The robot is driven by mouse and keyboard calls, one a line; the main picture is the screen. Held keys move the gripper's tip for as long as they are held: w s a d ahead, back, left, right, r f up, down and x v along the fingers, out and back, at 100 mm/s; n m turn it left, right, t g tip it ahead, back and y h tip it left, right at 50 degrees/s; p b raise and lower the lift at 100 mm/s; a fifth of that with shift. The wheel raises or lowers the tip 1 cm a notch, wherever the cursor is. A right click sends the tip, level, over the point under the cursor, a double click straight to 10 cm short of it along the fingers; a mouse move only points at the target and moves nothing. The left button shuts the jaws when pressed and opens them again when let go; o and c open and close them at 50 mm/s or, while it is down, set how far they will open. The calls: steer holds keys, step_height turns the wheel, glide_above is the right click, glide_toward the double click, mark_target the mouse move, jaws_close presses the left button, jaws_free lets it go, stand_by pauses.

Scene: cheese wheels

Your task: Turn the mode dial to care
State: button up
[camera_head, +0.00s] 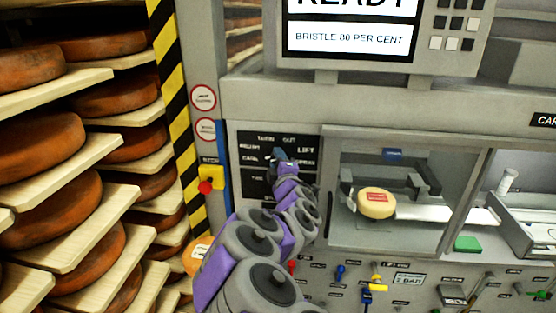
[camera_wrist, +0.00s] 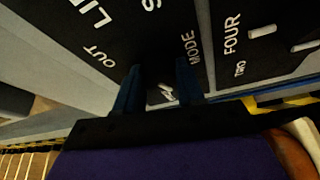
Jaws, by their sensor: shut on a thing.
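The black control panel (camera_head: 253,185) is on the machine front, left of the glazed chamber, with small white labels around my gripper (camera_head: 281,156). One label at its left (camera_head: 249,159) seems to read CARE, though it is small and blurred. The mode dial is hidden behind my gripper in the head view. In the wrist view, my gripper (camera_wrist: 160,90) has its two dark blue fingers on either side of the mode dial (camera_wrist: 162,94), shut on it. The MODE label (camera_wrist: 190,48) shows beside the right finger. Which label the dial points at cannot be told.
A red stop button (camera_head: 205,187) is left of the panel. A screen (camera_head: 350,37) hangs above. Several small levers (camera_head: 340,271) project below the chamber.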

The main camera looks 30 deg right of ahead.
steer(key=shift+a+n, duration=0.1)
steer(key=shift+n, duration=0.2)
steer(key=o, duration=1)
steer(key=shift+w+a+f, duration=0.1)
steer(key=shift+w, duration=0.1)
steer(key=shift+s, duration=0.1)
